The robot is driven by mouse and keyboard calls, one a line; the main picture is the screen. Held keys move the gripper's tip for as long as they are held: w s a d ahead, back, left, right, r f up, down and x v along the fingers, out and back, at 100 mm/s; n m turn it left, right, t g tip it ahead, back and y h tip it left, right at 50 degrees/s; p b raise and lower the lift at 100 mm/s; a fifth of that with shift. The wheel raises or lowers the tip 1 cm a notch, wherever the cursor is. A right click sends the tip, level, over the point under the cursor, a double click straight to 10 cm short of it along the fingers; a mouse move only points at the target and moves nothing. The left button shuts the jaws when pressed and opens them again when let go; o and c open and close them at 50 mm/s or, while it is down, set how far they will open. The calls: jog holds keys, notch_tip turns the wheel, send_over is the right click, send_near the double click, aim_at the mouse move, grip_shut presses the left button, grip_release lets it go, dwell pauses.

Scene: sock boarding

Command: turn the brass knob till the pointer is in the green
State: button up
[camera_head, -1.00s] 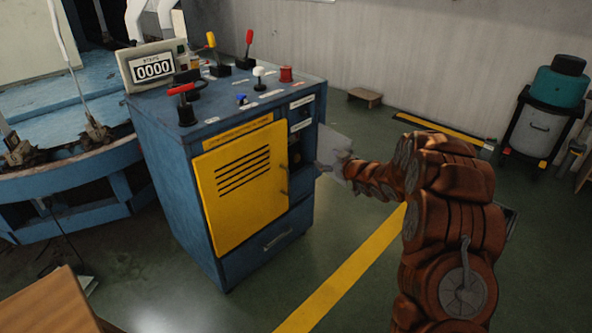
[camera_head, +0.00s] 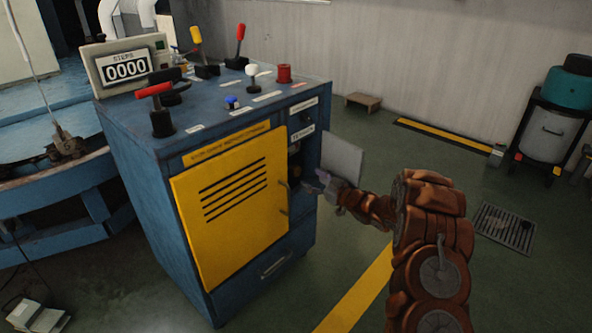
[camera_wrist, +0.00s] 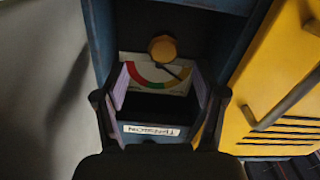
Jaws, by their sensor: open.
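The brass knob (camera_wrist: 163,48) sits in a recess of the blue cabinet, at the upper middle of the wrist view. Below it there is a pale dial (camera_wrist: 142,72) with a red, green and yellow arc. The thin dark pointer (camera_wrist: 174,72) slants down to the right, towards the yellow side; its exact tip is hard to tell. My gripper (camera_wrist: 161,72) is open and empty, its fingers on both sides of the dial and apart from the knob. In the head view my gripper (camera_head: 328,188) is at the recess opening, and the knob is hard to make out.
A grey open flap (camera_head: 341,156) stands right of the recess, close to my gripper. The yellow door (camera_head: 232,205) with its handle is to the left. Levers and a counter (camera_head: 126,68) stand on the cabinet top. The floor to the right is mostly clear.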

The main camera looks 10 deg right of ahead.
aim_at(299, 173)
jog(key=x, duration=0.2)
jog(key=b+x, duration=0.1)
jog(key=x, duration=0.2)
jog(key=shift+a+f, duration=0.1)
jog(key=shift+a, duration=0.3)
jog(key=shift+b+x, duration=0.45)
jog(key=shift+x, duration=0.4)
jog(key=shift+c, duration=0.2)
jog(key=c, duration=1.1)
